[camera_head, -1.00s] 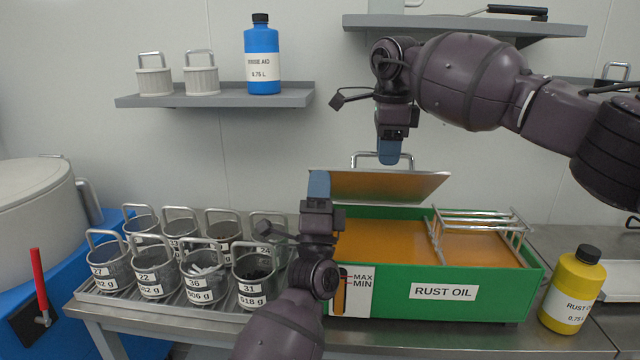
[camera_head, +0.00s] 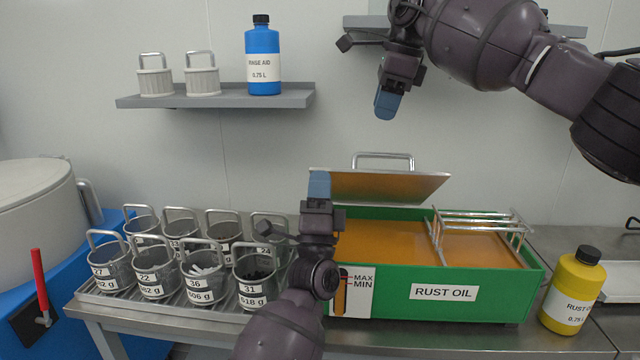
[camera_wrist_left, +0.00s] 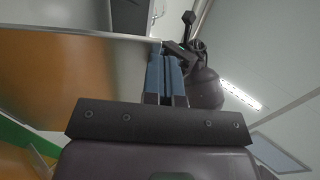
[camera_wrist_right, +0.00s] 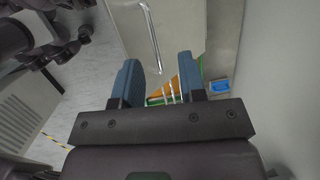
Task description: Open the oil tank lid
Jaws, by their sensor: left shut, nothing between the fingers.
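The green oil tank (camera_head: 470,310), labelled RUST OIL, stands on the steel table with orange oil inside. Its metal lid (camera_head: 390,186) is tilted up along the back, with a bar handle (camera_head: 384,156) on its far side. My left gripper (camera_head: 319,184) is shut and empty at the lid's left end; in the left wrist view its fingers (camera_wrist_left: 163,75) are together beside the lid's underside (camera_wrist_left: 80,80). I cannot tell if they touch it. My right gripper (camera_head: 387,104) is above the lid; in the right wrist view its fingers (camera_wrist_right: 160,80) are apart with nothing between them.
Several labelled metal baskets (camera_head: 155,280) stand on a tray left of the tank. A wire rack (camera_head: 480,222) sits over the tank's right part. A yellow bottle (camera_head: 571,295) stands to its right. A wall shelf (camera_head: 215,100) holds a blue bottle (camera_head: 262,60).

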